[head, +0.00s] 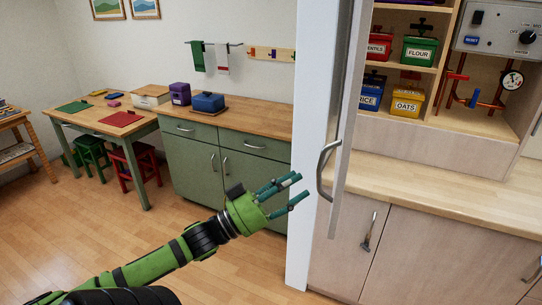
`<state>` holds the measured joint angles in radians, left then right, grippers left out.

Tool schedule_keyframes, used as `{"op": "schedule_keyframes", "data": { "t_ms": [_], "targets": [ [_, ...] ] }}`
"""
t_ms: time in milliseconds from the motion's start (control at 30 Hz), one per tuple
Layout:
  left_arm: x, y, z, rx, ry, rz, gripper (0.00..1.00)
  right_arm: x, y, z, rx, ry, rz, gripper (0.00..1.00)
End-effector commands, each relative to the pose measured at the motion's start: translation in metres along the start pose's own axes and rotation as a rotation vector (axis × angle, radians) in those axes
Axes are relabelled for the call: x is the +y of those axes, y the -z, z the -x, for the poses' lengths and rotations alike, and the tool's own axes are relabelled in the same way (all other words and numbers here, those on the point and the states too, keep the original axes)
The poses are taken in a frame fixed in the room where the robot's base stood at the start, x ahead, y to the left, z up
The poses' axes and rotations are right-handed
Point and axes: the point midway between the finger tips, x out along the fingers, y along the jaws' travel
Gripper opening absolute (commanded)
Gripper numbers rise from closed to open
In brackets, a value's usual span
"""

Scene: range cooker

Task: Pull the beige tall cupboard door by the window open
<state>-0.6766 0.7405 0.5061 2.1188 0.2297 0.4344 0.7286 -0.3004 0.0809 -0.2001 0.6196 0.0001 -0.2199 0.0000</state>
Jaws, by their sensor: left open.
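A tall pale door (352,95) stands nearly edge-on to me right of the middle of the head view. A curved metal handle (325,170) is on its left side. A tall whitish panel (314,120) stands just left of the door. I cannot tell how far the door is open. My left gripper (290,190) is open and empty, its fingers pointing right, left of the handle and apart from it in the picture. My right gripper is not in view. No window shows.
A wooden counter (460,200) with lower cupboards lies to the right, with shelves of labelled tins (419,50) and a gauge panel (500,45) above. A green cabinet (195,165) and a table (80,115) with stools stand at the left. Bare floor (90,220) lies in front of them.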

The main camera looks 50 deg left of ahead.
Motion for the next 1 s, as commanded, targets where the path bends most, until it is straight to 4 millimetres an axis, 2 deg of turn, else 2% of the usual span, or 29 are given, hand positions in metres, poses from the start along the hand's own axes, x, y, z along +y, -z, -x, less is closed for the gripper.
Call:
{"op": "schedule_keyframes", "data": {
  "t_ms": [100, 333, 1000],
  "targets": [
    [0.0, -0.001, 0.023, -0.004, 0.003, 0.002, 0.44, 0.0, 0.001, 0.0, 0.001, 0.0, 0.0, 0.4],
    [0.0, 0.0, 0.05, 0.0, 0.001, 0.001, 0.44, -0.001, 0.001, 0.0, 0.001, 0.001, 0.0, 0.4],
    [0.0, 0.0, 0.054, 0.001, 0.0, 0.001, 0.44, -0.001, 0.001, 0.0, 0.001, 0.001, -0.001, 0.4]
  ]
}}
